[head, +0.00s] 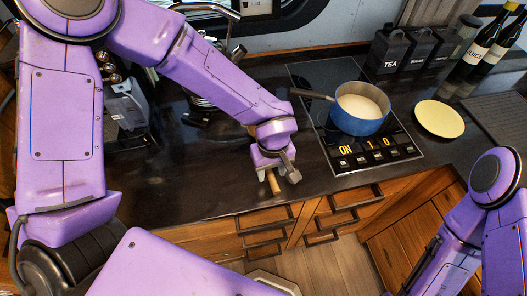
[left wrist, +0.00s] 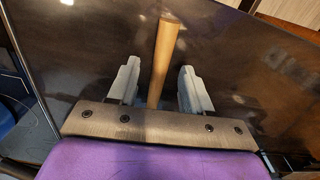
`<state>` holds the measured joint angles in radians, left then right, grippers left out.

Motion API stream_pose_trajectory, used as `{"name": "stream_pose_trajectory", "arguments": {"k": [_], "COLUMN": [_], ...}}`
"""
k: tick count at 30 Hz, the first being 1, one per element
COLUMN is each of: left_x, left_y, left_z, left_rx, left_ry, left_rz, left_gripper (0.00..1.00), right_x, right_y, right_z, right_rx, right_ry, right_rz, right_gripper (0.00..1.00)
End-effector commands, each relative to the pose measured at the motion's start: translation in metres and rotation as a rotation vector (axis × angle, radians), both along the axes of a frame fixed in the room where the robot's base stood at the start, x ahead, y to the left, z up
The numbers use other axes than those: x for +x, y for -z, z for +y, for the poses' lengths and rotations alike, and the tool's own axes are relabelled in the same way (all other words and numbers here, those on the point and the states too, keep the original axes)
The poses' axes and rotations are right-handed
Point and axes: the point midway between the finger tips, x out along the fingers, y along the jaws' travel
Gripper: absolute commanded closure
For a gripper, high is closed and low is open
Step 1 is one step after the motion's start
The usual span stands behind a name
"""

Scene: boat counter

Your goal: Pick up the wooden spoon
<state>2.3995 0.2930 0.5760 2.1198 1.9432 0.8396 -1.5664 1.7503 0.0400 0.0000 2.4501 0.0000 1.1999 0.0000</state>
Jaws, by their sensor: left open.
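The wooden spoon (head: 273,184) lies on the dark counter near its front edge; only a length of its handle shows below my left gripper (head: 280,175) in the head view. In the left wrist view the handle (left wrist: 164,50) runs between the two grey fingers of my left gripper (left wrist: 160,82), with a gap on each side. The gripper is open and points down at the counter. The rest of the spoon is hidden behind the gripper and its mount. My right arm shows at the lower right of the head view, but its gripper does not.
A blue pot (head: 358,118) with pale contents stands on the black cooktop (head: 330,150), right of my left gripper. A yellow plate (head: 440,119), dark canisters (head: 388,50) and bottles (head: 488,48) stand further right. A tap (head: 236,20) is at the back.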

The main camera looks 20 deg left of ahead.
Motion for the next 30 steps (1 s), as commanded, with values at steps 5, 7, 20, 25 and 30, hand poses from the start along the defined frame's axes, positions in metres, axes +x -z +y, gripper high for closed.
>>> {"name": "stream_pose_trajectory", "arguments": {"k": [5,7,20,25,30], "left_x": [0.0,0.0,0.0,0.0,0.0], "left_y": [0.01,0.01,0.01,0.009,-0.003], "left_z": [-0.001,-0.001,-0.001,-0.001,-0.001], "left_rx": [-0.001,-0.001,-0.001,-0.001,-0.005], "left_ry": [0.001,0.001,0.002,0.002,-0.001], "left_rz": [-0.001,-0.001,-0.001,0.0,-0.002], "left_gripper": [0.51,0.51,1.0,1.0,1.0], "right_x": [0.0,0.0,0.0,0.0,0.0], "right_y": [0.0,0.0,0.0,0.0,0.005], "right_z": [0.0,0.0,0.0,0.0,0.0], "right_rx": [0.0,0.0,0.0,0.0,0.0], "right_ry": [0.0,0.0,0.0,0.0,0.0], "right_rz": [0.0,0.0,0.0,0.0,0.0], "right_gripper": [1.0,1.0,1.0,1.0,1.0]}}
